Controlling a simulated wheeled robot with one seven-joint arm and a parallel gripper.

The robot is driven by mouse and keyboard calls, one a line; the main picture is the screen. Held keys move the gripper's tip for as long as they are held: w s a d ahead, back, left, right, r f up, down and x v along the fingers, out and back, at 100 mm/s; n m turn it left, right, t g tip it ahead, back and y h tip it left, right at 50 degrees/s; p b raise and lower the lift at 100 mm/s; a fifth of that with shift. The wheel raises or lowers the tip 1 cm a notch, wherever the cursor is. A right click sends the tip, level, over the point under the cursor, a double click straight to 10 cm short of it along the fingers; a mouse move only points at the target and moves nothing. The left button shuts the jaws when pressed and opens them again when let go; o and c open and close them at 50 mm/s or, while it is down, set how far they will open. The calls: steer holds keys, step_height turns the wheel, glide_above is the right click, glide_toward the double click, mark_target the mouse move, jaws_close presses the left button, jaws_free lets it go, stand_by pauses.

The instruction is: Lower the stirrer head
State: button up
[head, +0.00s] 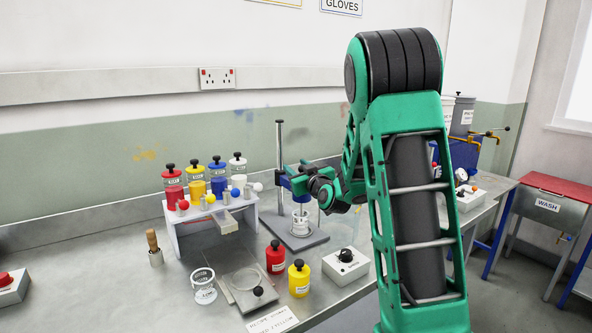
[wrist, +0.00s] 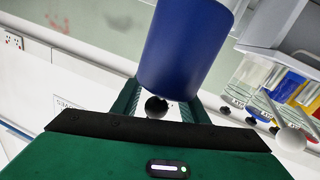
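The stirrer stand has an upright grey pole (head: 279,150) and a blue stirrer head (head: 299,186), which hangs above a clear beaker (head: 300,221) on the stand's base. My gripper (head: 303,172) is at the stirrer head, partly hidden by its own wrist. In the wrist view the blue head (wrist: 185,45) fills the upper middle and covers the fingertips. A black ball knob (wrist: 156,107) shows below the head, between my two green fingers, with gaps on both sides. The fingers look open; contact with the head cannot be told.
A rack (head: 207,222) of red, yellow, blue and white bottles stands left of the stand. Red (head: 275,257) and yellow (head: 299,278) bottles, a dial box (head: 346,265), a scale (head: 247,290) and an empty beaker (head: 203,286) stand in front.

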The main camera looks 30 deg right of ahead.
steer(key=shift+s, duration=0.2)
steer(key=s+a, duration=0.1)
steer(key=s, duration=0.9)
steer(key=shift+a, duration=0.4)
